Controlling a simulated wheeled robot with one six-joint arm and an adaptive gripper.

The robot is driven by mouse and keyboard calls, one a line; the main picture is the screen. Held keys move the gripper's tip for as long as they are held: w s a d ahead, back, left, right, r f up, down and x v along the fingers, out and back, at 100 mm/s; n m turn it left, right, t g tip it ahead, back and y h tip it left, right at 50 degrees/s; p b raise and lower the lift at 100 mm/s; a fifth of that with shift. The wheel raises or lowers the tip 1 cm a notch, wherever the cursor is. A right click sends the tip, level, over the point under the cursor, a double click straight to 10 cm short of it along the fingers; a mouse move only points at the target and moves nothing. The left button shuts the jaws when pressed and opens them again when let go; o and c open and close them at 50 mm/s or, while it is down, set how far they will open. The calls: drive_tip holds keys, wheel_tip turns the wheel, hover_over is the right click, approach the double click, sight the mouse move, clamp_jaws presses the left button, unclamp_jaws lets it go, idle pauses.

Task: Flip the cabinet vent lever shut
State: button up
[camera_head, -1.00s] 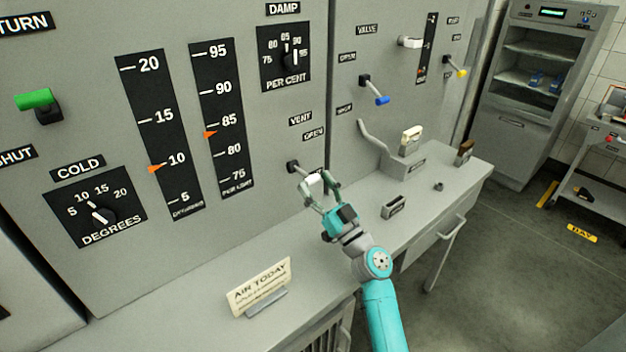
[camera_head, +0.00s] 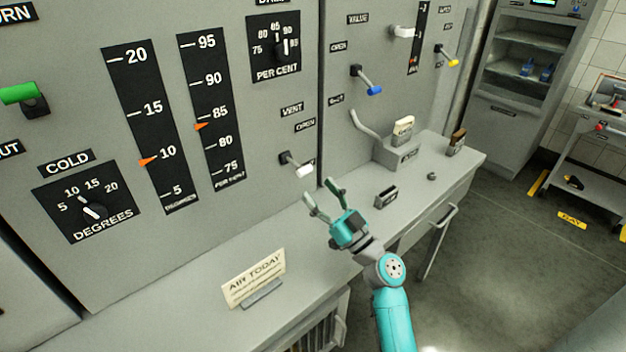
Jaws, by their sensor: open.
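The vent lever (camera_head: 303,170) has a dark base on the grey cabinet face and a white tip. It sits below the VENT label (camera_head: 291,109) and the OPEN label (camera_head: 305,126), and it points down and to the right. A label beside it is mostly hidden by the lever. My gripper (camera_head: 318,189) is open and empty, with its two fingers spread, just below and to the right of the white tip. It appears apart from the lever.
The counter below bears an AIR TODAY card (camera_head: 254,277), a small dark holder (camera_head: 386,197) and a grey block (camera_head: 398,152). Open floor lies right.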

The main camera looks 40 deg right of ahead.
sight(307, 171)
drive_tip(key=s+r+m+g+h, duration=0.1)
drive_tip(key=s+r+g+h, duration=0.1)
drive_tip(key=s+r+g, duration=0.3)
drive_tip(key=shift+g, duration=0.4)
drive_tip(key=w, duration=0.3)
drive_tip(key=w+f, duration=0.1)
drive_tip(key=w, duration=0.3)
drive_tip(key=w+d+f, duration=0.1)
drive_tip(key=w, duration=0.3)
drive_tip(key=shift+w+f, duration=0.15)
drive_tip(key=shift+w, duration=0.05)
drive_tip(key=shift+c, duration=0.2)
clamp_jaws()
